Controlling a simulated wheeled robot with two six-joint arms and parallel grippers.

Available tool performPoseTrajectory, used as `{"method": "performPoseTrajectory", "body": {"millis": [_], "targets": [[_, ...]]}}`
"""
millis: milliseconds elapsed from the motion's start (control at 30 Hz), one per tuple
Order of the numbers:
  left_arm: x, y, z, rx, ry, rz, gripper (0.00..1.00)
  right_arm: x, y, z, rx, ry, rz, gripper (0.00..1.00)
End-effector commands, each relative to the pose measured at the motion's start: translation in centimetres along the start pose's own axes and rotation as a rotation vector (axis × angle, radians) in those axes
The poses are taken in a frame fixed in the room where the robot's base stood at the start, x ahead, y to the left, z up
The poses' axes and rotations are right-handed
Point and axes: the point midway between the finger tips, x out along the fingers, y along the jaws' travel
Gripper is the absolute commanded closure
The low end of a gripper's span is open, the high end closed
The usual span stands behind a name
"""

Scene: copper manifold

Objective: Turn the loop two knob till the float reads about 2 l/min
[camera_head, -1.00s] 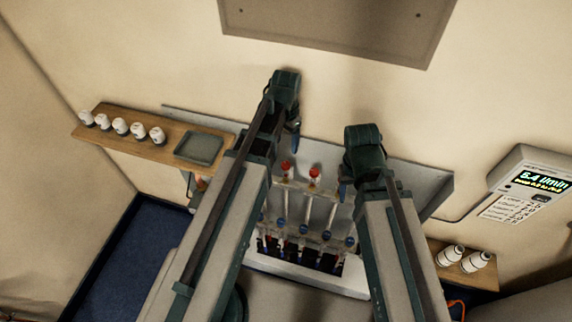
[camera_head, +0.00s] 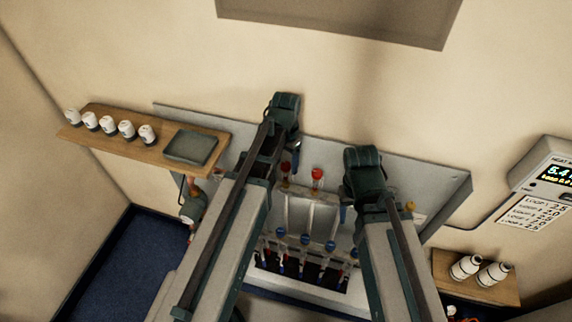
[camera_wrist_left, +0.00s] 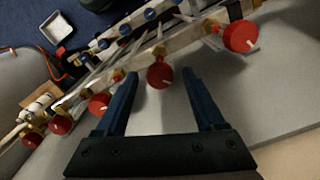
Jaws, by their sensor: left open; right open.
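The manifold (camera_head: 297,211) stands against a grey back panel, with red knobs and a row of blue knobs below. In the left wrist view a row of red knobs runs along the pale rail, and the middle red knob (camera_wrist_left: 160,76) lies between my open left fingertips (camera_wrist_left: 161,84); I cannot tell whether they touch it. I cannot read which knob is loop two, and the floats are too small to read. In the head view my left gripper (camera_head: 296,150) is beside the upper red knobs (camera_head: 317,174). My right gripper (camera_head: 345,207) is open, right of the manifold, partly hidden.
A display (camera_head: 560,172) at the right edge shows 5.4, above a sheet (camera_head: 533,212) of loop values. A shelf (camera_head: 100,142) at left holds several white caps and a grey tray (camera_head: 191,146). White bottles (camera_head: 466,266) stand on a small shelf at right.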

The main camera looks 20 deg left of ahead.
Motion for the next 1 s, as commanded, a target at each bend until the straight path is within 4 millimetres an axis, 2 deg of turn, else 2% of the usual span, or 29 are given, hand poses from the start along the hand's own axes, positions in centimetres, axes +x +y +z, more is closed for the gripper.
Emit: {"method": "performPoseTrajectory", "body": {"millis": [100,133,500,733,1000], "targets": [[-0.08,0.00,0.00,0.000,0.000,0.000,0.29,-0.08,0.00,0.01,0.000,0.000,0.000,0.47],[-0.08,0.00,0.01,0.000,0.000,0.000,0.33,-0.08,0.00,0.01,0.000,0.000,0.000,0.47],[-0.07,0.00,0.00,0.000,0.000,0.000,0.99,-0.07,0.00,0.01,0.000,0.000,0.000,0.47],[-0.07,0.00,0.00,-0.037,0.000,0.000,1.00,-0.07,0.00,0.01,0.000,0.000,0.000,0.47],[-0.06,-0.03,0.01,-0.299,0.000,0.000,1.00,-0.06,0.01,0.01,0.000,0.000,0.000,0.47]]}}
